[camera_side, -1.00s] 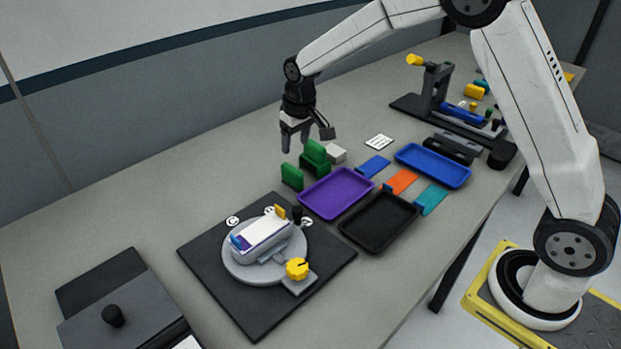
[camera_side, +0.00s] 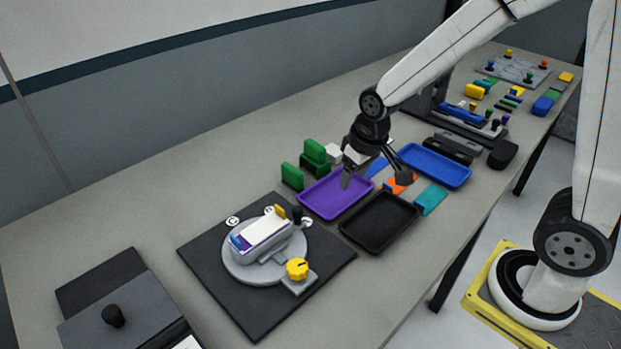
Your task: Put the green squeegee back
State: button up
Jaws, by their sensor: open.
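Several green pieces stand left of the purple tray: a single upright green piece (camera_side: 291,176) and a stepped green piece (camera_side: 314,158) just behind it. I cannot tell which of them is the green squeegee or whether one is its holder. My gripper (camera_side: 376,180) is open with nothing visible between its fingers. It points down above the right end of the purple tray (camera_side: 331,213) and the orange card (camera_side: 397,188), apart from the green pieces. It partly hides the blue card (camera_side: 377,166).
A small white block (camera_side: 333,152) sits behind the green pieces. A round turntable (camera_side: 238,268) with a yellow knob (camera_side: 297,268) stands at front left. The back left of the table is clear.

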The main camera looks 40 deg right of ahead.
jog(key=s+f, duration=0.1)
jog(key=s, duration=0.6)
jog(key=shift+s+f, duration=0.2)
jog(key=shift+s, duration=0.2)
